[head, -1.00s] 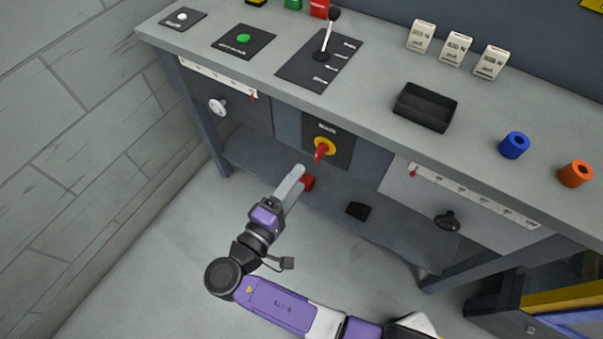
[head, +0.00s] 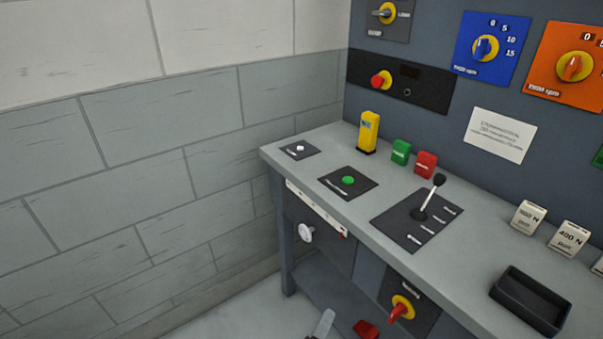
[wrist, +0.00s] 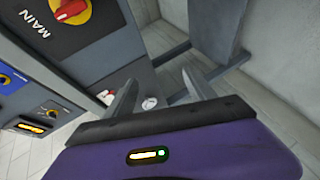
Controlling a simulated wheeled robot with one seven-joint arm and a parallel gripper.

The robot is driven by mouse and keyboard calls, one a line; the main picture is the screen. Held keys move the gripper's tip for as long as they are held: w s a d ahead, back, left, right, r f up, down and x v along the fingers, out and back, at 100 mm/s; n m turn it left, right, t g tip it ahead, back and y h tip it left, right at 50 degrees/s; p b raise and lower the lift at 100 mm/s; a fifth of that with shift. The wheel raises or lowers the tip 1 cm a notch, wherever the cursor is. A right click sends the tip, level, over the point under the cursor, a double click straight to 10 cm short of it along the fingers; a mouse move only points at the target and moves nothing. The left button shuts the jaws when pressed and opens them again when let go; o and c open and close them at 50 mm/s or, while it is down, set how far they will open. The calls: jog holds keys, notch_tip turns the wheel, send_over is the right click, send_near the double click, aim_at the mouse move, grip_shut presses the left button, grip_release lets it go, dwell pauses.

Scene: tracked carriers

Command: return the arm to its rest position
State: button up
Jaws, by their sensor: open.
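My gripper (wrist: 163,92) is open and empty in the wrist view, its two grey fingers spread apart above my purple wrist housing. In the head view only a grey finger of my gripper (head: 322,325) shows at the bottom edge, in front of the bench and below its top. The rest of my arm is out of that view. A red handle on a yellow disc (wrist: 70,10), marked MAIN, shows at the top left of the wrist view, apart from the fingers.
The grey bench (head: 335,170) stands right of a block wall (head: 150,200). A red-and-yellow rotary switch (head: 401,308) sits on its front, near a white knob (head: 305,232). A red block (head: 366,329) lies low down. A lever (head: 430,197) and black tray (head: 530,300) are on top.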

jog(key=s+a+r+m+y+p, duration=0.1)
jog(key=s+r+m+y+p, duration=0.1)
jog(key=s+y, duration=0.85)
jog(key=s+d+r+m+t+h+p, duration=0.1)
jog(key=s+d+r+m+h+p, duration=0.1)
jog(key=s+d+r, duration=0.6)
jog(key=s+d+r+m+t+h+p, duration=0.1)
jog(key=s+d+r+m+p, duration=0.3)
jog(key=s+r, duration=1)
jog(key=shift+s+d+m+h, duration=0.75)
jog(key=shift+s+d+m, duration=0.4)
jog(key=shift+d, duration=1.1)
